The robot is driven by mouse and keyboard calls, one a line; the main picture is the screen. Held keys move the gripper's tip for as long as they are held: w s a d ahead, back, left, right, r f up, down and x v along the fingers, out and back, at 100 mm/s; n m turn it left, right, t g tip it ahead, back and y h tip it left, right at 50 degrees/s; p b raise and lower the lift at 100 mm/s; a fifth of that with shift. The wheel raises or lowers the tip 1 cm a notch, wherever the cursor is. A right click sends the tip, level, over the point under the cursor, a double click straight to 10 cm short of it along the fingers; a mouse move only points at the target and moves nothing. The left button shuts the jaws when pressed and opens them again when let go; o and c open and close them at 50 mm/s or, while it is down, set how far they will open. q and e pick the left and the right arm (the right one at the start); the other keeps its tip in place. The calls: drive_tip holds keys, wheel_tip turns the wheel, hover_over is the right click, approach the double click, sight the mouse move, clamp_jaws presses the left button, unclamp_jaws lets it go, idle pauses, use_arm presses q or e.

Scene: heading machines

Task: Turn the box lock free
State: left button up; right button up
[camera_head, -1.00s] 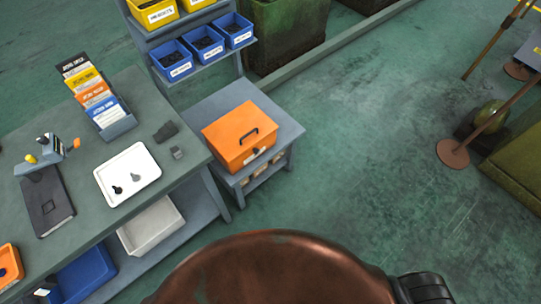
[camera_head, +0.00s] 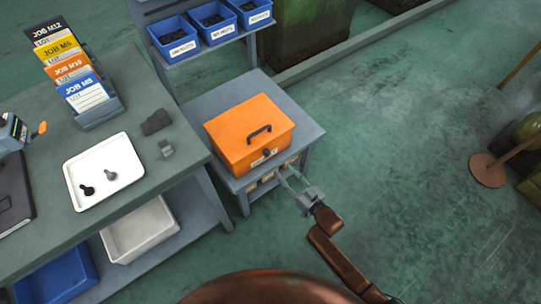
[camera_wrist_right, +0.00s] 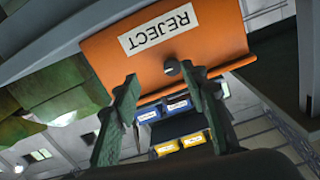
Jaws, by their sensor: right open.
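The orange box (camera_head: 248,135) sits on a small grey stand, with a dark handle on its lid. Its dark round lock (camera_head: 266,153) is on the front face, beside a white label. In the right wrist view, the orange box (camera_wrist_right: 200,40) shows a REJECT label upside down, and the lock (camera_wrist_right: 172,68) shows as a round knob with a slot. My right gripper (camera_head: 288,176) is open and empty, in front of the box's front face. In the wrist view its two fingers (camera_wrist_right: 158,82) are apart, with the lock appearing between their tips. My left gripper is out of view.
The grey stand (camera_head: 230,103) adjoins a workbench (camera_head: 115,215) on the left with a white tray (camera_head: 78,163) and job cards (camera_head: 68,70). Blue bins (camera_head: 176,38) are on a rack behind.

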sight(269, 155)
drive_tip(key=shift+y, duration=0.4)
drive_tip(key=w+a, duration=0.1)
drive_tip(key=w+a+r+b, duration=0.1)
drive_tip(key=w+a, duration=0.1)
drive_tip(key=w+a+b, duration=0.1)
drive_tip(key=w+a, duration=0.1)
drive_tip(key=shift+w+a+r, duration=0.1)
drive_tip(key=shift+r, duration=0.3)
use_arm(q)
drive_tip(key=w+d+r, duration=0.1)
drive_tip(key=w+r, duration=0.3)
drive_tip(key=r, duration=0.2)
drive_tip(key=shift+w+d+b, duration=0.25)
drive_tip(key=shift+b, duration=0.1)
use_arm(e)
drive_tip(key=shift+w+a+r, duration=0.15)
drive_tip(key=shift+w+a, duration=0.3)
drive_tip(key=shift+w, duration=0.1)
drive_tip(key=shift+c, duration=0.5)
clamp_jaws()
